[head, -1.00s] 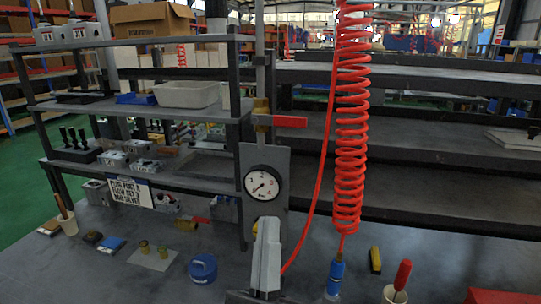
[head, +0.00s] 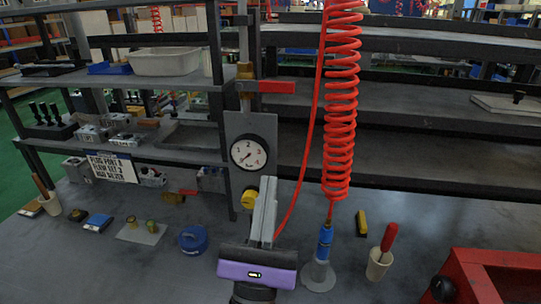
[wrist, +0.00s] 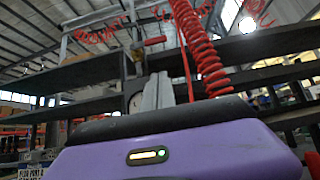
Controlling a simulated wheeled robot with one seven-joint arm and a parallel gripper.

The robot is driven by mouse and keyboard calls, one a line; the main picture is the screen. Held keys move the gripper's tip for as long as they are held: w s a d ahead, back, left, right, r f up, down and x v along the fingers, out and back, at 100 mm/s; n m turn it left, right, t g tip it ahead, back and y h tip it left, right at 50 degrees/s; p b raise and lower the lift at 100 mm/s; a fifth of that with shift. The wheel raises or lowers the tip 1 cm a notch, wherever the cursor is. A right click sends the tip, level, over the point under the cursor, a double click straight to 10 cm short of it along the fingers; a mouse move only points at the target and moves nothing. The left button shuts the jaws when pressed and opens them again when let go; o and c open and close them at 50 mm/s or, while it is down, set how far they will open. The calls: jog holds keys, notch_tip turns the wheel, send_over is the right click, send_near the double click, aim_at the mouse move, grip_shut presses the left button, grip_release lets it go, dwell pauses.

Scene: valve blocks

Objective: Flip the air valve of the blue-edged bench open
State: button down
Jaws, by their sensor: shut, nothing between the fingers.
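The air valve is a brass body (head: 244,72) on a vertical pipe, with a red lever (head: 277,87) pointing level to the right, across the pipe. In the wrist view the red lever (wrist: 155,41) shows above the fingers. A round white gauge (head: 253,153) sits on a grey plate below the valve. My gripper (head: 267,183) points up, its light grey fingers together and empty. It appears below the lever and right of the gauge in the head view, apart from the lever. I see no blue edge on the bench (head: 140,272); its visible edges look dark.
A red coiled hose (head: 341,110) hangs right of the lever, ending in a blue fitting (head: 325,243). A thin red hose runs close beside my gripper. A cup with a red-handled tool (head: 380,262), a blue round container (head: 193,239) and a red frame (head: 480,278) stand around.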

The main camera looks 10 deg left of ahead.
aim_at(264, 87)
jog(key=shift+s+r+p+x, duration=0.35)
jog(key=shift+p+x, duration=0.5)
jog(key=shift+x, duration=1.15)
jog(key=shift+s+r+p+x, duration=0.35)
jog(key=shift+p+x, duration=0.45)
jog(key=shift+x, duration=1.2)
jog(key=shift+s+r+p+x, duration=0.3)
jog(key=shift+p+x, duration=0.55)
jog(key=shift+x, duration=1.15)
